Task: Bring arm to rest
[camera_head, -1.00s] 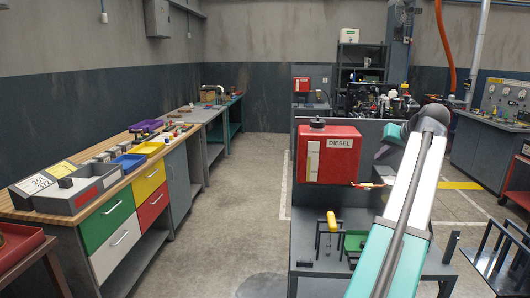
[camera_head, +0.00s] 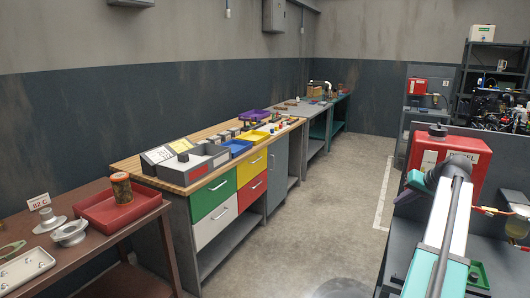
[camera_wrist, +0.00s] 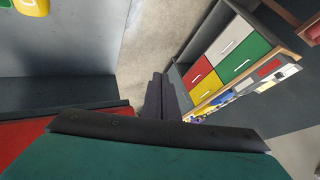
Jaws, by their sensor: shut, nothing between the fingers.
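My gripper (camera_wrist: 163,98) shows in the wrist view as two dark fingers close together, shut and empty, over open space above the floor. In the head view my arm (camera_head: 447,225) stands raised at the right edge, partly in front of the red diesel tank (camera_head: 476,152). My own teal and black wrist part fills the bottom of the wrist view.
A workbench (camera_head: 173,177) with coloured drawers runs along the left wall. A brown table (camera_head: 113,232) with a red tray (camera_head: 91,210) stands at near left. Bare floor (camera_head: 305,225) lies between the bench and the dark tank stand (camera_head: 400,235).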

